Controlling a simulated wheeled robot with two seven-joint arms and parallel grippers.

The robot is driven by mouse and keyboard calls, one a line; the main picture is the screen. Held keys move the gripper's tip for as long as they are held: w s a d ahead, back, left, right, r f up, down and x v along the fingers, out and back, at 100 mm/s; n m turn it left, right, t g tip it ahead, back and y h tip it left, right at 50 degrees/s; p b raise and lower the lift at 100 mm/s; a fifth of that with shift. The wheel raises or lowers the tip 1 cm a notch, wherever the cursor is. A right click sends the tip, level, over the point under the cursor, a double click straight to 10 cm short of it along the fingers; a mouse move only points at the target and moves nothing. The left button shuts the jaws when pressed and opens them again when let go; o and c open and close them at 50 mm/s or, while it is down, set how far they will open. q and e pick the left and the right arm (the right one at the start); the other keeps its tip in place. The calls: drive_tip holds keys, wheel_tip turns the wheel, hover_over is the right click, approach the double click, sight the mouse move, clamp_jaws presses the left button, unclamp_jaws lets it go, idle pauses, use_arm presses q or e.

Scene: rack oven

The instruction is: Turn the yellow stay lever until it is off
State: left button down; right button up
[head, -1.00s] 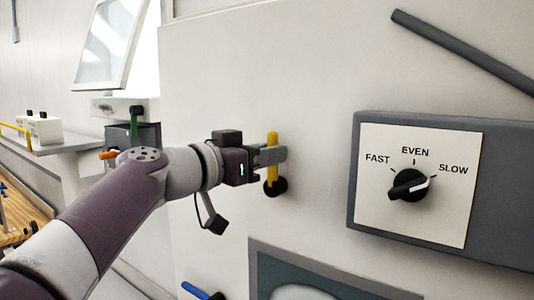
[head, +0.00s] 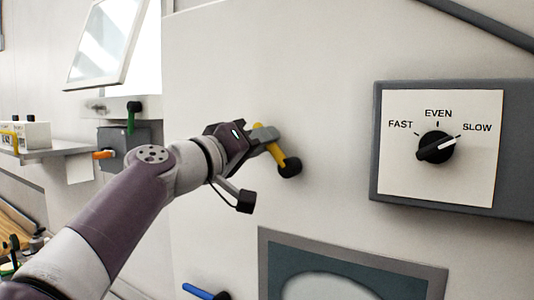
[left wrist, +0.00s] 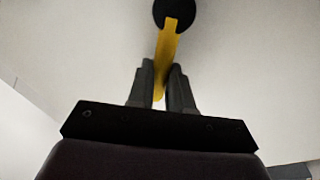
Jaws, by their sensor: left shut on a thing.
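The yellow stay lever (head: 275,153) is on the pale panel, with its round black pivot (head: 290,167) at its lower right end. The lever tilts up and to the left from the pivot. My left gripper (head: 264,136) is shut on the lever near its free end. In the left wrist view the yellow lever (left wrist: 166,47) runs from the black pivot (left wrist: 174,13) down between the two dark fingers of my left gripper (left wrist: 160,88). The lever's tip is partly hidden by the fingers. My right gripper is not in view.
A grey box with a FAST, EVEN, SLOW dial (head: 435,146) is to the right of the lever. A green handle (head: 131,118) and an orange one (head: 103,155) are at left. The panel around the lever is clear.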

sight(265, 163)
use_arm(q)
drive_tip(key=shift+w+a+f+n+t+y+b, duration=0.3)
drive_tip(key=shift+f+n+b, duration=0.55)
drive_tip(key=shift+n, duration=1)
drive_tip(key=shift+w+a+f+n+t+y+b, duration=0.2)
drive_tip(key=shift+f+n+t+b, duration=0.5)
drive_tip(key=shift+n, duration=1.2)
drive_tip(key=shift+w+a+f+n+t+y+b, duration=0.1)
drive_tip(key=shift+a+f+n+t+y+b, duration=0.25)
drive_tip(key=shift+f+n+b, duration=1.1)
drive_tip(key=shift+d+r+n+p, duration=0.1)
drive_tip(key=shift+r+n+p, duration=0.3)
drive_tip(key=shift+r+n, duration=0.1)
drive_tip(key=shift+f, duration=0.2)
drive_tip(key=c, duration=1.2)
unclamp_jaws()
drive_tip(key=shift+o, duration=0.8)
drive_tip(key=shift+s+r, duration=0.1)
drive_tip(key=shift+r, duration=0.05)
